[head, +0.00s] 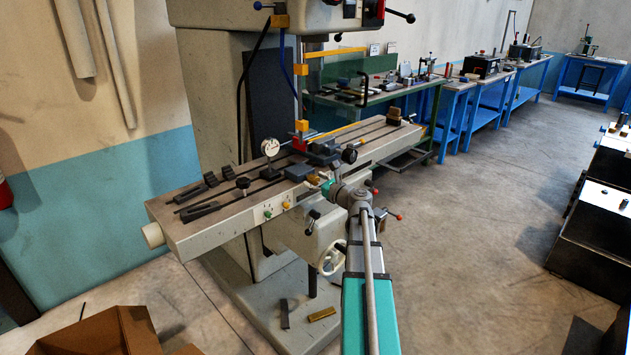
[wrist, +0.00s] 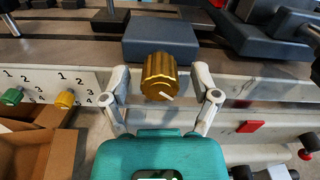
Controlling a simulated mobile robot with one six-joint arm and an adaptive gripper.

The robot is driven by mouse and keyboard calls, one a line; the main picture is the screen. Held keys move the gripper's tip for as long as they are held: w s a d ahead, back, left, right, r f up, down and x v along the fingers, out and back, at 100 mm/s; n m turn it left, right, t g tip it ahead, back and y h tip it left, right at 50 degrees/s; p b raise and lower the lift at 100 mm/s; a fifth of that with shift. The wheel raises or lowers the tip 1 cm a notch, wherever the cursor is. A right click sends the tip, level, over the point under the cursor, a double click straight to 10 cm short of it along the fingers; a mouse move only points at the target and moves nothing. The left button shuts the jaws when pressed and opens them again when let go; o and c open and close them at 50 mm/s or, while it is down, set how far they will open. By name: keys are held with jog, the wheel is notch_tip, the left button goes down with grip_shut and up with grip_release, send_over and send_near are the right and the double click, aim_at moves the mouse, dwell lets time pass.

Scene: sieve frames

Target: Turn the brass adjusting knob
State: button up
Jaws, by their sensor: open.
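The brass adjusting knob (wrist: 159,77) is a ribbed gold cylinder with a white pointer line on its face, aimed to the lower right. It sits on the front of the milling machine's table, below a dark block (wrist: 160,38). My gripper (wrist: 161,92) is open, one finger at each side of the knob. Gaps show between the fingers and the knob in the wrist view. In the head view, the knob (head: 314,180) shows small at the table's front edge, with my gripper (head: 327,186) right at it.
Green (wrist: 12,96) and yellow (wrist: 65,99) small knobs with numbers sit left on the machine's front. A dark vise (head: 322,152) and dial gauge (head: 270,148) stand on the table. A handwheel (head: 332,258) is below. A cardboard box (head: 105,333) lies at lower left.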

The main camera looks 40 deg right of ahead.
grip_shut()
jog(key=shift+n, duration=0.4)
jog(key=n, duration=1.2)
jog(key=shift+a, duration=0.1)
jog(key=n, duration=0.6)
jog(key=shift+f+n, duration=0.1)
jog(key=shift+n, duration=0.3)
jog(key=n, duration=0.6)
